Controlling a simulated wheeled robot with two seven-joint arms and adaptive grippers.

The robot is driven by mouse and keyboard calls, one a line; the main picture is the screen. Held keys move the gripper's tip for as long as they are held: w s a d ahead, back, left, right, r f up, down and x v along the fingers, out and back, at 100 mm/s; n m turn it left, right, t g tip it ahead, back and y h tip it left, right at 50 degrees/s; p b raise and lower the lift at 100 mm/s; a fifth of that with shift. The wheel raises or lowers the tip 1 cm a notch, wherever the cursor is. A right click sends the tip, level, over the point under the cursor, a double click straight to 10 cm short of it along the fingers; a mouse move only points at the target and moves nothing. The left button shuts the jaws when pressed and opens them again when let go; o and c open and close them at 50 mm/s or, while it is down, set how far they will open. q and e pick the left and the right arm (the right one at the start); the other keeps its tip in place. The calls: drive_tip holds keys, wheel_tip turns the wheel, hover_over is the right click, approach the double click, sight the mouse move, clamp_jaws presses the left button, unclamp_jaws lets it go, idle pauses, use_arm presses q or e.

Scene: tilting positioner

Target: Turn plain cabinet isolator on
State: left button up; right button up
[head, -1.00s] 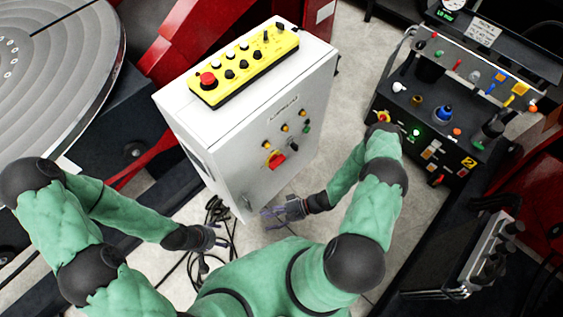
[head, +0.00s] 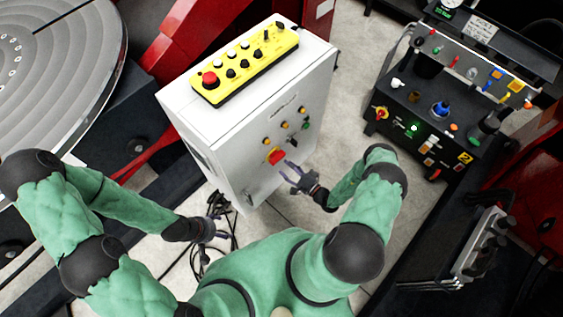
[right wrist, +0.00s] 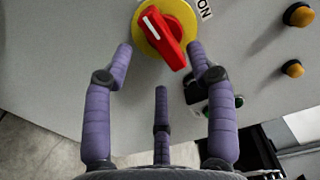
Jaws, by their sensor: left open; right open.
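The plain cabinet (head: 235,165) is a light grey box standing on the floor at the centre of the head view. Its isolator is a red handle on a yellow disc, seen at the lower front in the head view (head: 277,157) and large at the top of the right wrist view (right wrist: 162,32). The handle lies tilted, and part of an "ON" label shows beside the disc. My right gripper (head: 292,172) is open just in front of the isolator; its fingers (right wrist: 160,65) are spread below and either side of the handle. My left gripper (head: 215,229) is open and empty, low left of the cabinet.
A yellow pendant (head: 245,65) with a red button lies on the cabinet top. Amber buttons (head: 284,125) sit near the isolator. A black control console (head: 440,110) with another red-yellow switch stands at right. Cables (head: 225,210) lie on the floor. A round table (head: 60,60) is at left.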

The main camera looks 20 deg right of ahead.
sight(277, 158)
drive_tip(key=shift+x, duration=2.05)
clamp_jaws()
